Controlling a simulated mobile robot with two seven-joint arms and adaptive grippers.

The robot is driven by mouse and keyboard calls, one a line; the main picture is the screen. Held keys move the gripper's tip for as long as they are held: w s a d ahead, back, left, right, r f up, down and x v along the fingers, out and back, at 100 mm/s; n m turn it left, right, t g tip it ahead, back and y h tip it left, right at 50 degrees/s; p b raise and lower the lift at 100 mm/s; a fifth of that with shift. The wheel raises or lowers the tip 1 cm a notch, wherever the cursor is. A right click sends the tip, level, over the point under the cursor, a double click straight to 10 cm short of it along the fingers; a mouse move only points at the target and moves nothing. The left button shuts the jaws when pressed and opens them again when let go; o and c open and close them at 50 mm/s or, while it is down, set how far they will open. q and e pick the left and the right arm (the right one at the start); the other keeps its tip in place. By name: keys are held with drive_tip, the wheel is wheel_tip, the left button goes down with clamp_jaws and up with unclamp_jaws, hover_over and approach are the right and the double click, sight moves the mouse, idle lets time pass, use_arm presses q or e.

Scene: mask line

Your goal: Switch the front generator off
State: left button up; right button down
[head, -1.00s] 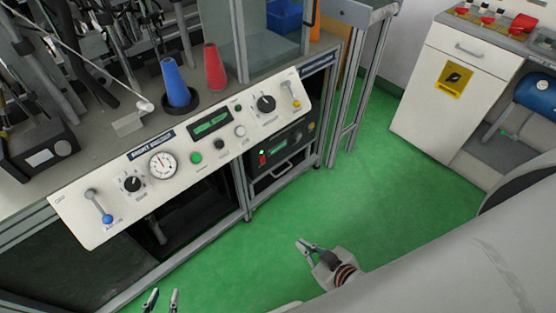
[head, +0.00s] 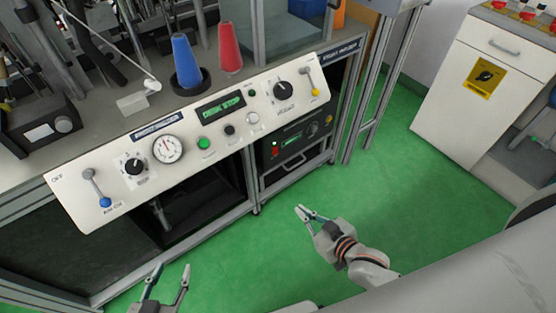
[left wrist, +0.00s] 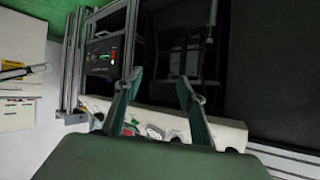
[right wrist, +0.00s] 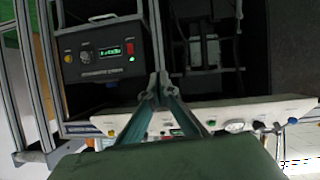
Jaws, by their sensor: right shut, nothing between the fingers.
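The generator (head: 303,141) is a dark box with a handle on a shelf under the white control panel. Its red switch (head: 274,153) is on the left of its face, with a small green light above. The right wrist view shows the generator (right wrist: 88,70) with a lit green display and the red switch (right wrist: 131,48). My left gripper (head: 172,268) is open and empty, low in front of the bench; its fingers stand apart in the left wrist view. My right gripper (head: 306,212) is shut and empty, in front of and below the generator, apart from it.
The control panel (head: 152,170) carries levers, knobs, a gauge and a display, and juts above the generator. Metal frame posts (head: 252,183) flank the shelf. A blue cone (head: 185,60) and red cone (head: 230,48) stand on the bench. Green floor (head: 400,190) is clear to the right.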

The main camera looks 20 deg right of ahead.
sight(276, 153)
use_arm(q)
drive_tip(key=shift+h, duration=0.5)
drive_tip(key=d+f+b, duration=0.1)
drive_tip(key=b, duration=0.3)
drive_tip(key=d+f+b, duration=0.1)
drive_tip(key=f+b, duration=0.1)
drive_tip(key=b, duration=0.2)
drive_tip(key=d+f+b, duration=0.1)
drive_tip(key=b, duration=0.3)
drive_tip(key=shift+w+d+f, duration=0.15)
drive_tip(key=shift+w+d, duration=0.25)
use_arm(e)
drive_tip(key=w+d+f+t, duration=0.1)
drive_tip(key=w+d+f, duration=0.1)
drive_tip(key=w+f, duration=0.2)
drive_tip(key=w+d+f+t+y, duration=0.1)
drive_tip(key=w+d+f, duration=0.2)
drive_tip(key=w, duration=0.6)
drive_tip(key=w+d+f, duration=0.3)
drive_tip(key=w+f, duration=0.3)
drive_tip(key=w, duration=0.1)
drive_tip(key=shift+w+d+t+y, duration=0.15)
drive_tip(key=shift+d+t+y, duration=0.1)
drive_tip(key=shift+t+y, duration=0.15)
drive_tip(key=shift+w+f, duration=0.1)
